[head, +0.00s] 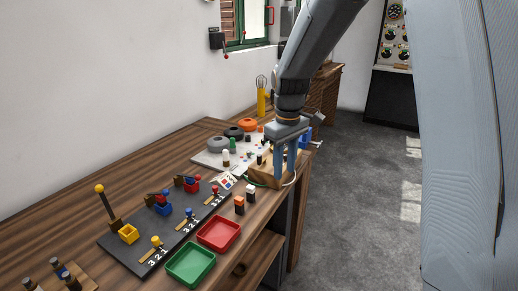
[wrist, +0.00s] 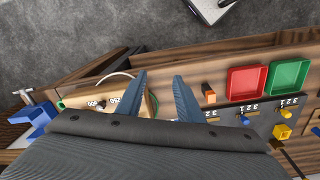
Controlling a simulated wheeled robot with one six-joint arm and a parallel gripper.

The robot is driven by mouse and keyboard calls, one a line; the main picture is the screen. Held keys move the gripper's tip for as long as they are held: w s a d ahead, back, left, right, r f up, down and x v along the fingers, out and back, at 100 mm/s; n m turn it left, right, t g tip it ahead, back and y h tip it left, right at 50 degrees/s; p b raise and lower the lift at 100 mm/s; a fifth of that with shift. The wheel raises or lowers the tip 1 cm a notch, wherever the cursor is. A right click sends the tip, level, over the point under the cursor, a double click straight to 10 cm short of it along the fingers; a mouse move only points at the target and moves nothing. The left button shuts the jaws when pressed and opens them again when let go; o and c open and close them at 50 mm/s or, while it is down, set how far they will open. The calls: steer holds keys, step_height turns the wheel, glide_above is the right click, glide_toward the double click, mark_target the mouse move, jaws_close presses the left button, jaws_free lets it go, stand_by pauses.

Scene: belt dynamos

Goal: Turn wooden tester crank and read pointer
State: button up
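The wooden tester (head: 262,181) is a light wooden box near the right front edge of the bench, partly hidden by my gripper in the head view. In the wrist view the tester (wrist: 151,104) shows a top with white markings and small dark parts; my gripper body covers its lower side. I cannot make out the crank or the pointer clearly. My gripper (head: 284,177) points down at the tester, its two blue fingers apart with nothing seen between them. In the wrist view the gripper (wrist: 159,77) overlaps the tester's right end; contact cannot be told.
A blue vise (wrist: 36,120) stands beyond the tester. A pale cable curves beside it. Red (head: 219,233) and green (head: 191,264) trays and a black numbered board (head: 118,243) lie on the nearer bench. The floor (head: 350,210) right of the bench is clear.

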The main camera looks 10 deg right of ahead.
steer(key=w+a+r+n, duration=0.1)
steer(key=w+a+n, duration=0.1)
steer(key=w, duration=0.2)
steer(key=w+a+r+n+p, duration=0.1)
steer(key=w+a+r, duration=0.1)
steer(key=w, duration=0.2)
steer(key=w+a+r+n+p, duration=0.1)
steer(key=w+a+r+n, duration=0.1)
steer(key=w, duration=0.2)
steer(key=shift+w+r+n, duration=0.15)
steer(key=shift+r+n, duration=0.05)
steer(key=shift+n, duration=0.1)
steer(key=shift+f+p, duration=1.45)
steer(key=shift+f, duration=2.4)
jaws_close()
